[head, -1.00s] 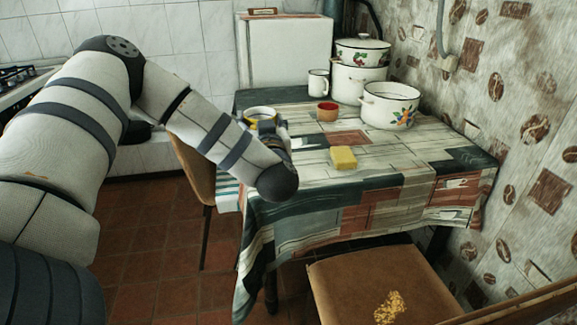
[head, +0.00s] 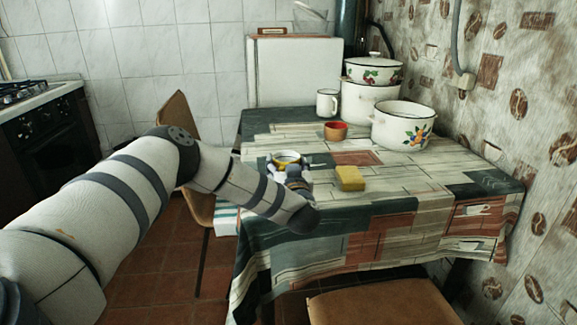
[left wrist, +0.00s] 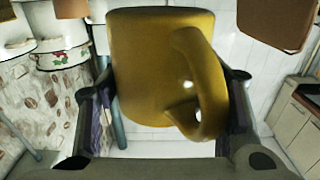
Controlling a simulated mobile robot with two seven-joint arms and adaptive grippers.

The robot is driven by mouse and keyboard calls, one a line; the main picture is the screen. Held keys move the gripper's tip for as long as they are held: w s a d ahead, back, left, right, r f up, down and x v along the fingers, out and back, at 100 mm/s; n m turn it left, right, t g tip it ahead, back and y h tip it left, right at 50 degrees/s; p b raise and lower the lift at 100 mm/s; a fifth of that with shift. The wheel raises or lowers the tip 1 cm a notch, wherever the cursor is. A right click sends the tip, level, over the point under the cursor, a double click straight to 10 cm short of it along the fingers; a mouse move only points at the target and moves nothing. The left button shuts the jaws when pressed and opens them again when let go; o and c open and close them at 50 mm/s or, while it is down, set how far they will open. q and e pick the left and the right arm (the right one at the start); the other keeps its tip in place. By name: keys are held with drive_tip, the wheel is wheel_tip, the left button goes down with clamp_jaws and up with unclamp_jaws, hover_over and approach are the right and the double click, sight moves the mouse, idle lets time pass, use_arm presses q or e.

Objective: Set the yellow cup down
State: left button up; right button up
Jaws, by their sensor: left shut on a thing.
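My right gripper is not in view.
A yellow sponge (head: 350,178) lies just right of the gripper. A red cup (head: 335,130), a white mug (head: 327,103) and an enamel pot (head: 403,125) stand farther back. Stacked pots (head: 371,85) are behind. A chair (head: 385,303) stands at the front.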

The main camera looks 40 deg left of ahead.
use_arm(q)
drive_tip(key=shift+r, duration=0.3)
drive_tip(key=shift+f, duration=0.55)
drive_tip(key=shift+s, duration=0.1)
